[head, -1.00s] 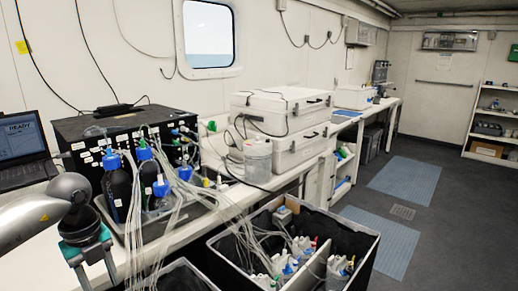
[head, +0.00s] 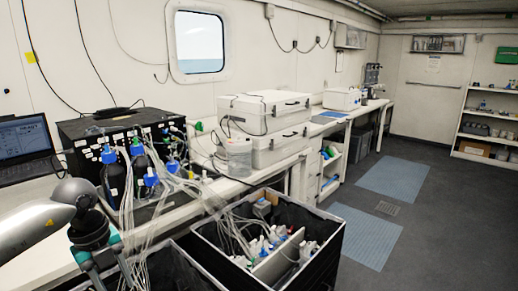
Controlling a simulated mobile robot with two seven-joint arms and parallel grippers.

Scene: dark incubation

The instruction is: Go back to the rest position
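My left gripper (head: 108,280) hangs at the lower left, in front of the bench edge. Its two fingers point down and stand apart, with nothing seen between them. The fingertips are at or below the bottom edge of the picture. My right gripper is not in view. Blue-capped bottles (head: 112,178) stand on the bench just behind my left gripper, in front of a black box (head: 85,130). Many clear tubes run from them towards a black crate (head: 325,240).
A laptop (head: 25,145) stands at the far left of the bench. White cases (head: 265,110) and a clear container (head: 238,158) stand further along it. A second dark crate edge shows at the bottom. Floor with blue mats (head: 395,178) is clear on the right.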

